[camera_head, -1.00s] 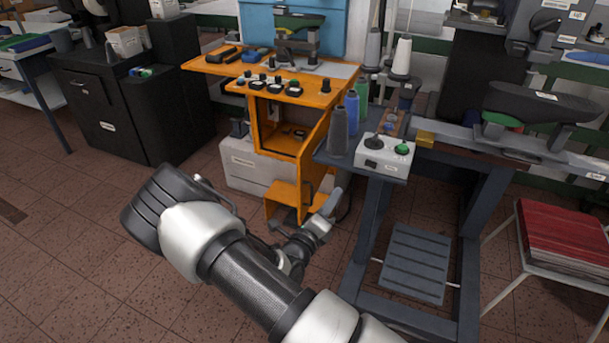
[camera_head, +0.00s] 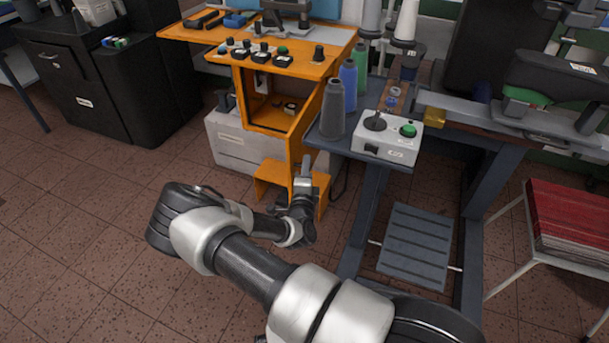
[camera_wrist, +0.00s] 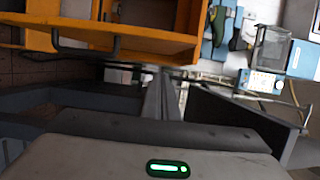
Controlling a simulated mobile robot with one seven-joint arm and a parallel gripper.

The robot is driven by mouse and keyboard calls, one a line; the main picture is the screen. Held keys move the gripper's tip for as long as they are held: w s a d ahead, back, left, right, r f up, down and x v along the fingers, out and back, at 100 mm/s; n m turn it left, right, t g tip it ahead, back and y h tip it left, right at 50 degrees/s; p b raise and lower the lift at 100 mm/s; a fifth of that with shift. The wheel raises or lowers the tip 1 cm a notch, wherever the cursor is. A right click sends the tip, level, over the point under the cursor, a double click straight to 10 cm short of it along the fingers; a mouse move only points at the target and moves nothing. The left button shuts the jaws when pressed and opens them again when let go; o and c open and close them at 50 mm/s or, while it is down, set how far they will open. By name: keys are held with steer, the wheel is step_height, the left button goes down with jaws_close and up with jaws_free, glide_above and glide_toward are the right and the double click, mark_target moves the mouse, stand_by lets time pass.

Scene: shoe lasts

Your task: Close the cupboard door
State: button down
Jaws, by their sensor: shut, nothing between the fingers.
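The orange cupboard (camera_head: 240,95) stands under the orange worktop, and its compartment is open to the front. An orange panel (camera_head: 308,130) that looks like its door stands out at the compartment's right side, seen nearly edge-on. In the wrist view an orange panel (camera_wrist: 150,38) with a dark bar handle (camera_wrist: 85,46) lies at the upper left, close to my gripper. My gripper (camera_head: 306,168) is shut and empty, low in front of the cupboard beside the panel's lower end. I cannot tell whether it touches the panel. Its fingers (camera_wrist: 163,98) point away in the wrist view.
A dark bench (camera_head: 345,145) with thread cones and a control box (camera_head: 388,138) stands close on the right. A grey box (camera_head: 235,145) sits on the floor behind the cupboard's left side. A stool with red sheets (camera_head: 565,215) is far right. The tiled floor at left is clear.

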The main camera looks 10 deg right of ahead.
mark_target(295, 154)
steer(key=shift+w+a+b, duration=0.25)
steer(key=shift+w+a, duration=0.2)
steer(key=shift+w, duration=0.4)
steer(key=shift+w+a+b, duration=0.3)
steer(key=shift+w+a, duration=0.1)
steer(key=shift+w, duration=0.5)
steer(key=shift+w+a+b, duration=0.25)
steer(key=shift+w+a, duration=0.2)
steer(key=shift+w, duration=0.4)
steer(key=shift+a, duration=0.1)
